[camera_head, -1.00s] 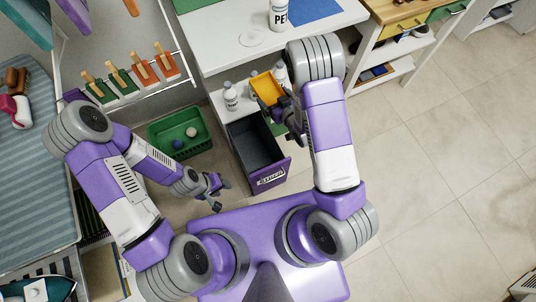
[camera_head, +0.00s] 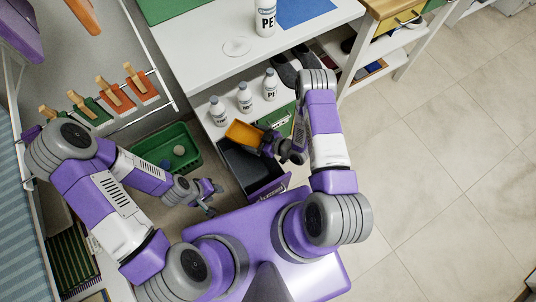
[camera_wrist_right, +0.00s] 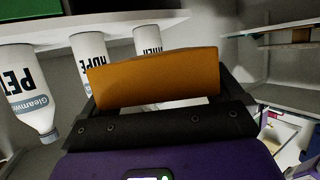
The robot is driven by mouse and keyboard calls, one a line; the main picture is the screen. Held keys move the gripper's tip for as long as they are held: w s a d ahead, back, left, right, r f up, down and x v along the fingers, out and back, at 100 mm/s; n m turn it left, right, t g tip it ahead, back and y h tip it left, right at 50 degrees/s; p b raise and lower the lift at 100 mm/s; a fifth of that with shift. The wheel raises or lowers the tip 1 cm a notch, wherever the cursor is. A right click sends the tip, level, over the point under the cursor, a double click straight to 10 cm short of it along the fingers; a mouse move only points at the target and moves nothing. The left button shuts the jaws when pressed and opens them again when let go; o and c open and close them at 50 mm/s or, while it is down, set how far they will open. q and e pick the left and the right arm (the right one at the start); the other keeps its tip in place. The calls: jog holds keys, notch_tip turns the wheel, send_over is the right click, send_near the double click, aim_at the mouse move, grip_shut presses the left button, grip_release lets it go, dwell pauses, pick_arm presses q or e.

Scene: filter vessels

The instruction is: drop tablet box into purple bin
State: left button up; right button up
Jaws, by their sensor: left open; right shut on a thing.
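The orange tablet box (camera_head: 243,133) is shut in my right gripper (camera_head: 268,143), tilted, and appears over the back end of the purple bin. In the right wrist view the orange box (camera_wrist_right: 155,80) sits between the dark fingers. The purple bin (camera_head: 269,189) has a purple front panel with a label and a dark inside that looks empty where I can see it. Part of it is hidden by the box and gripper. My left gripper (camera_head: 208,197) is open and empty, to the left of the bin, apart from it.
Several white bottles, such as this one (camera_head: 245,97), stand on the shelf behind the bin. A white worktop (camera_head: 205,60) lies above. Open floor (camera_head: 440,170) is to the right.

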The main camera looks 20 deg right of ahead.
jog(key=shift+f+b, duration=0.8)
jog(key=shift+f, duration=0.6)
jog(key=shift+r, duration=0.1)
jog(key=o, duration=0.7)
jog(key=p+v, duration=0.2)
jog(key=v, duration=0.5)
jog(key=shift+s+d, duration=0.15)
jog(key=shift+d, duration=0.05)
jog(key=shift+r, duration=0.1)
